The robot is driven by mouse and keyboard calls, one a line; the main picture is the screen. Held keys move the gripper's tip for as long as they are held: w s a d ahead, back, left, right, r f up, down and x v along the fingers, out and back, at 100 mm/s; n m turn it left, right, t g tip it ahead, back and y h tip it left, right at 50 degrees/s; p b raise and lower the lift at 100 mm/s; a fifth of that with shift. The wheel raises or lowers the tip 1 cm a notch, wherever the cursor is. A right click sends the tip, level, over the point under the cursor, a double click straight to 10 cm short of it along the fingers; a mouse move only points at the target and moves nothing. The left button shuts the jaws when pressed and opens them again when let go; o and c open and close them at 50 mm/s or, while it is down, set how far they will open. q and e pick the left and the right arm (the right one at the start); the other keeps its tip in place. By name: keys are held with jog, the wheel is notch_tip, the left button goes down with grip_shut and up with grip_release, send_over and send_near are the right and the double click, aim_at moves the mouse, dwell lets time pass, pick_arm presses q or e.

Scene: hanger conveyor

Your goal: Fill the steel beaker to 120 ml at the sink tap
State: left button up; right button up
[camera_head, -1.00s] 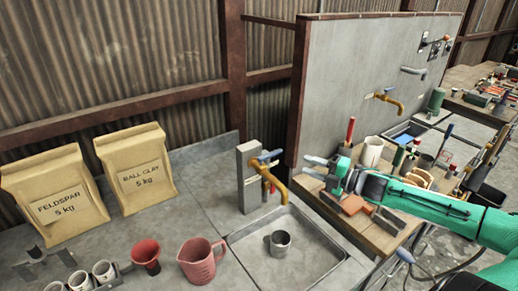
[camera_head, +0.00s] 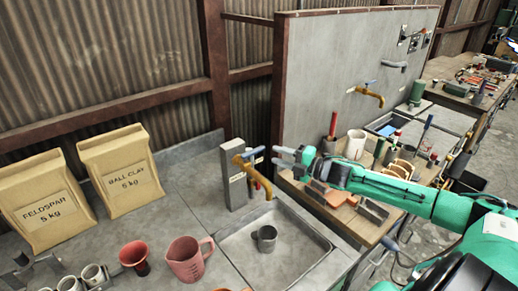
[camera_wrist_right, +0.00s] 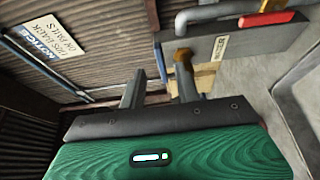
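The brass tap (camera_head: 252,170) is on a grey post (camera_head: 233,178) behind the basin; no water stream shows. My right gripper (camera_head: 279,157) is just right of the tap, fingers pointing at it. In the wrist view my right gripper (camera_wrist_right: 160,85) is open with nothing gripped; brass (camera_wrist_right: 183,60) shows behind one finger, and a red lever (camera_wrist_right: 266,19) lies beyond. My left gripper is not in view.
A red jug (camera_head: 187,260), a red funnel-like cup (camera_head: 134,255) and several small cups stand left of the basin. Feldspar (camera_head: 45,205) and ball clay (camera_head: 120,170) bags stand behind. A crowded wooden bench (camera_head: 350,220) lies under my right arm.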

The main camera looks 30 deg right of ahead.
aim_at(262, 150)
jog(key=shift+w+a+r+p, duration=0.2)
jog(key=shift+w+a+p, duration=0.15)
jog(key=shift+w, duration=0.3)
jog(key=shift+w+a, duration=0.25)
jog(key=shift+w, duration=0.05)
jog(key=p+x, duration=0.2)
jog(key=x, duration=0.2)
jog(key=shift+x, duration=0.75)
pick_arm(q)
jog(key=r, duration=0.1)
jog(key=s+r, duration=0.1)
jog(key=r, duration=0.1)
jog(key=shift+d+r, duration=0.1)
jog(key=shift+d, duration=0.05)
pick_arm(e)
jog(key=shift+f, duration=0.15)
jog(key=shift+c, duration=0.4)
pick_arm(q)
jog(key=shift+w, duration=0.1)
pick_arm(e)
grip_shut()
